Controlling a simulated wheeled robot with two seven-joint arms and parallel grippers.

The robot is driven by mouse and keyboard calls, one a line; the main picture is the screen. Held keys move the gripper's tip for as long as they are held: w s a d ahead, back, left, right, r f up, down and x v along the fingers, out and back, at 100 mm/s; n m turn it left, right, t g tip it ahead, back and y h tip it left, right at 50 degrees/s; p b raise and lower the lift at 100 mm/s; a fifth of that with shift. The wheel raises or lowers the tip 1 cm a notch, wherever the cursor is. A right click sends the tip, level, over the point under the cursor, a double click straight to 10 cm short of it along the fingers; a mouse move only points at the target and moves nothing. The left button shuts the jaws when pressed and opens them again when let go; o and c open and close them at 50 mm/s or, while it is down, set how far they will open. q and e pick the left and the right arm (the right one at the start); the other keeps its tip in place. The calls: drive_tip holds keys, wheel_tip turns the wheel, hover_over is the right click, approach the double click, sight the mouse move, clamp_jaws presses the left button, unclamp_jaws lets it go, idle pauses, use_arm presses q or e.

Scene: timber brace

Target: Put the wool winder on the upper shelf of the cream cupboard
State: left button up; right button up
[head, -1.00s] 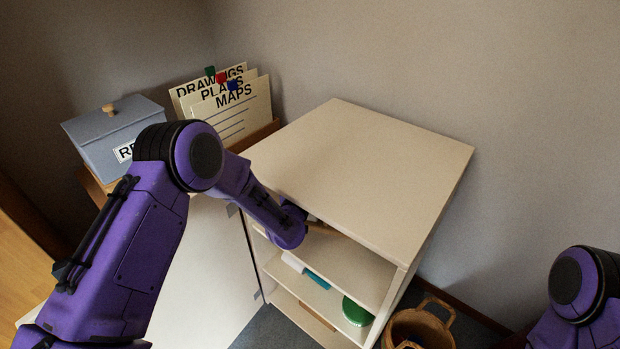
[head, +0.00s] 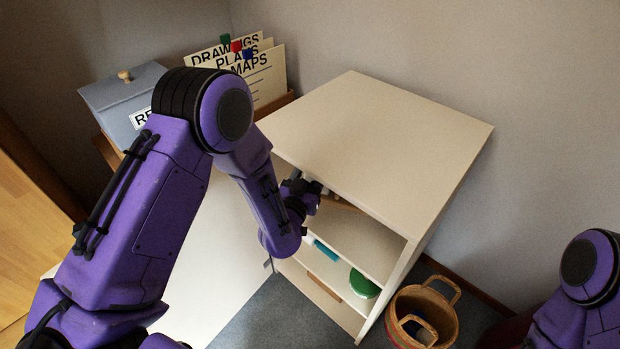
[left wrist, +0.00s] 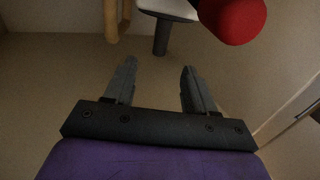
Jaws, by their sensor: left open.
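The cream cupboard (head: 385,135) stands open at the front, with my left arm reaching to its upper opening. My left gripper (left wrist: 156,75) is open, with nothing between its fingers; in the head view it shows small and dark (head: 312,190) at the opening. Beyond the fingertips in the left wrist view are a wooden bar (left wrist: 114,15), a pale piece on a dark post (left wrist: 163,25) and a red rounded part (left wrist: 235,18). These look like the wool winder, apart from the fingers, but I cannot be sure. A wooden piece (head: 342,203) shows under the cupboard top. My right gripper is out of view.
A green round item (head: 363,284) and a teal item (head: 326,251) lie on a lower shelf. A wicker basket (head: 440,312) stands on the floor beside the cupboard. A grey-blue box (head: 125,100) and card folders (head: 265,80) stand behind my left arm.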

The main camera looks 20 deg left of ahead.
use_arm(q)
drive_tip(key=s+a+f+n+g+y, duration=0.1)
drive_tip(key=s+a+f+g, duration=0.15)
drive_tip(key=s+f, duration=0.45)
drive_tip(key=s+a+f+n+g, duration=0.1)
drive_tip(key=s+a+f+g, duration=0.1)
drive_tip(key=s+f+g, duration=0.4)
drive_tip(key=s+a+f+n+g, duration=0.1)
drive_tip(key=s+f+g, duration=0.1)
drive_tip(key=s, duration=0.5)
drive_tip(key=s+a+f+n+g+y, duration=0.1)
drive_tip(key=s+f, duration=0.3)
drive_tip(key=s, duration=0.4)
drive_tip(key=s+a+f+n+g, duration=0.2)
drive_tip(key=s+f+g, duration=0.1)
drive_tip(key=s, duration=0.4)
drive_tip(key=shift+s+a+f, duration=0.25)
drive_tip(key=shift+s+f, duration=0.05)
drive_tip(key=shift+f, duration=0.3)
drive_tip(key=shift+w, duration=0.15)
drive_tip(key=shift+c, duration=0.3)
